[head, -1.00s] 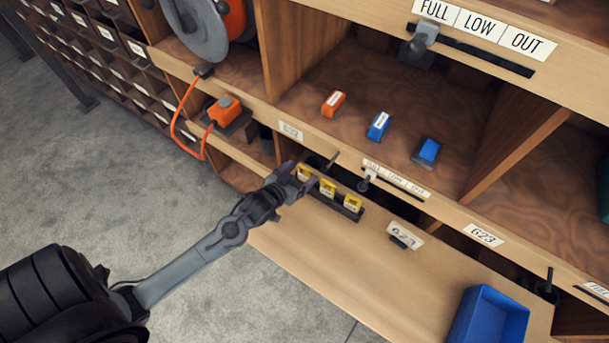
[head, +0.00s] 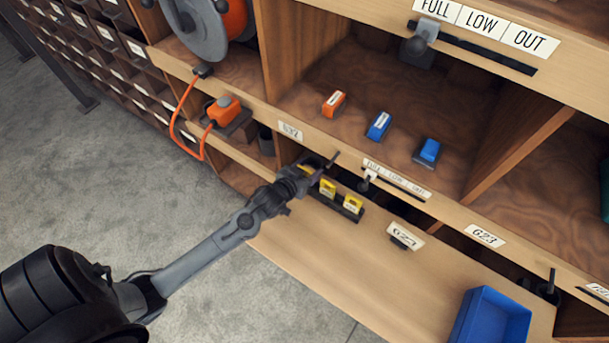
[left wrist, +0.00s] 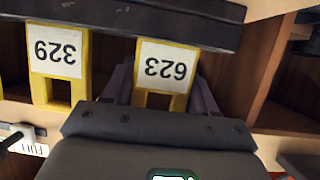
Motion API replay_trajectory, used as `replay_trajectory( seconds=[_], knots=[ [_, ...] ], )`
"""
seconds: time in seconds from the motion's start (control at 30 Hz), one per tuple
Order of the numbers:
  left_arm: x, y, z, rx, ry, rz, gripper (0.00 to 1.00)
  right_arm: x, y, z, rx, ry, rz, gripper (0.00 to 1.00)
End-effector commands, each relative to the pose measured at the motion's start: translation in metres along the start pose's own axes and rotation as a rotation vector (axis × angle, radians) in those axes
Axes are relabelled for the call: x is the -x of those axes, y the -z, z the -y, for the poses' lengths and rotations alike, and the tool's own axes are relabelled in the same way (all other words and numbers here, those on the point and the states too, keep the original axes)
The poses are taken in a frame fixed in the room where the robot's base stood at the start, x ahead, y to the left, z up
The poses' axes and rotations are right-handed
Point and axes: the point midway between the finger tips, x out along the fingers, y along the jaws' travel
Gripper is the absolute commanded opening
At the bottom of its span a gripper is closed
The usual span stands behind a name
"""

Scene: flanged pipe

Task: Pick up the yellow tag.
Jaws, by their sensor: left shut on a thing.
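Several yellow tags with white labels stand in a dark rack (head: 340,209) on the wooden ledge. In the head view, the middle tag (head: 328,188) and the right tag (head: 353,203) show clearly. My left gripper (head: 307,172) covers most of the leftmost one. My right gripper is not in view.
A blue bin (head: 490,316) sits at the ledge's front right. A tilted 623 label stand (head: 403,236) is right of the rack. Orange (head: 334,104) and blue (head: 379,126) boxes sit on the shelf above. An orange cable (head: 173,122) hangs at left. The ledge's middle is clear.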

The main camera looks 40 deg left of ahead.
Motion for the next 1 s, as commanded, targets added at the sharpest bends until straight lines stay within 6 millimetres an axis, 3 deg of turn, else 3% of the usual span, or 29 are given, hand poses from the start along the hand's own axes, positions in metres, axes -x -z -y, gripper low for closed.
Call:
replay_trajectory(
  seconds=[0.43,0.7,1.0],
  knots=[
    [0.002,0.006,0.000,0.000,0.000,0.000,0.28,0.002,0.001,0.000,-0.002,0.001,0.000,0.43],
    [0.014,0.034,0.000,0.000,0.000,-0.002,0.28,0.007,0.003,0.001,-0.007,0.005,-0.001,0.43],
    [0.076,0.005,0.000,0.001,0.000,0.006,0.28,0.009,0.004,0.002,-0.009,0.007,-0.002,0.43]
  ],
)
